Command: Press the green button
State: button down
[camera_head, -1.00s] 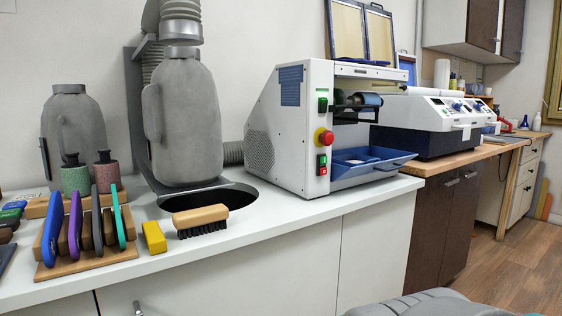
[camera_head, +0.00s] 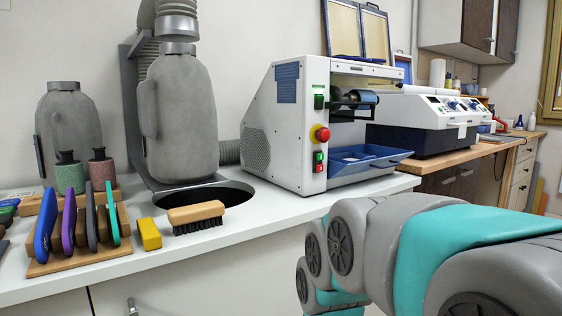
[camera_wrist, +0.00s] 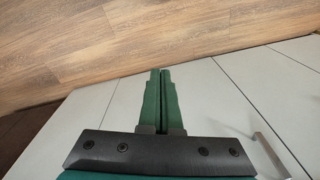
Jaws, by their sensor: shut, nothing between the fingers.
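The white machine (camera_head: 287,150) stands on the white counter, right of the middle in the head view. Its front panel has a green button (camera_head: 319,157) low down, just above a red button (camera_head: 319,169). A larger red knob (camera_head: 321,134) on a yellow base sits higher, and a green switch (camera_head: 319,102) is above that. My gripper (camera_wrist: 160,72) shows only in the wrist view. Its green fingers are together and empty, pointing toward the wooden floor in front of the white cabinet doors. The button is not visible in the wrist view.
A wooden brush (camera_head: 196,214), a yellow block (camera_head: 149,233) and a rack of coloured tools (camera_head: 80,262) lie on the counter (camera_head: 262,215). A blue tray (camera_head: 358,160) juts from the machine's front. A cabinet handle (camera_wrist: 269,150) is near my gripper.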

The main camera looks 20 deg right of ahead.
aim_at(320, 157)
jog(key=w+d+r+t+b, duration=0.1)
jog(key=w+d+r+t, duration=0.25)
jog(key=w+r, duration=0.55)
jog(key=w+d+r+t+b, duration=0.2)
jog(key=w+d+r, duration=0.25)
jog(key=w, duration=0.85)
jog(key=w+d+r+m+t+h+b, duration=0.1)
jog(key=w+d+r+t, duration=0.1)
jog(key=w+d+r, duration=0.3)
jog(key=w+d+r+m+t+h+b, duration=0.1)
jog(key=w+d+r+t, duration=0.1)
jog(key=w+d+r, duration=0.3)
jog(key=d+r, duration=0.3)
jog(key=r, duration=0.2)
jog(key=shift+d, duration=0.35)
jog(key=shift+w, duration=0.1)
jog(key=w+a+p, duration=0.3)
jog(key=w, duration=0.5)
jog(key=shift+w, duration=0.1)
